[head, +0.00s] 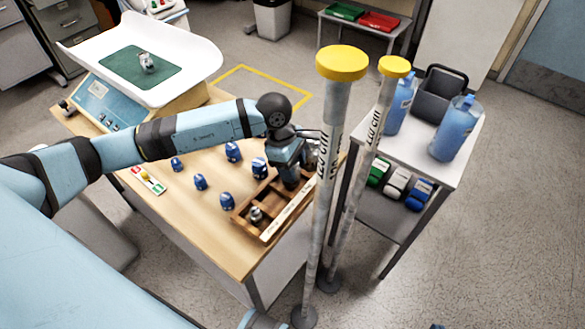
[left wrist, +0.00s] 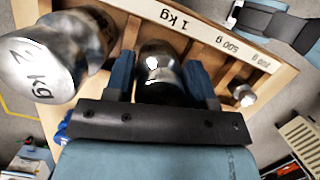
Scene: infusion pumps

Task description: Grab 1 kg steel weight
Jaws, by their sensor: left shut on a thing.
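My left gripper (head: 290,172) is at the wooden weight tray (head: 269,233) on the table. In the left wrist view its two blue fingers (left wrist: 161,80) are closed on the sides of a shiny steel weight (left wrist: 157,62), which sits at the tray slot labelled 1 kg. The head view hides this weight behind the gripper. I cannot tell whether it is lifted off the tray floor. A larger steel weight marked 2 kg (left wrist: 40,65) stands beside the gripper. A small steel weight (left wrist: 243,95) is farther right in the tray.
Two tall poles with yellow caps (head: 342,63) (head: 394,66) stand close to the tray. Several small blue items (head: 233,152) are spread over the table. A scale (head: 95,95) with a green mat (head: 125,68) stands at the far end. A side cart (head: 430,165) holds blue bottles.

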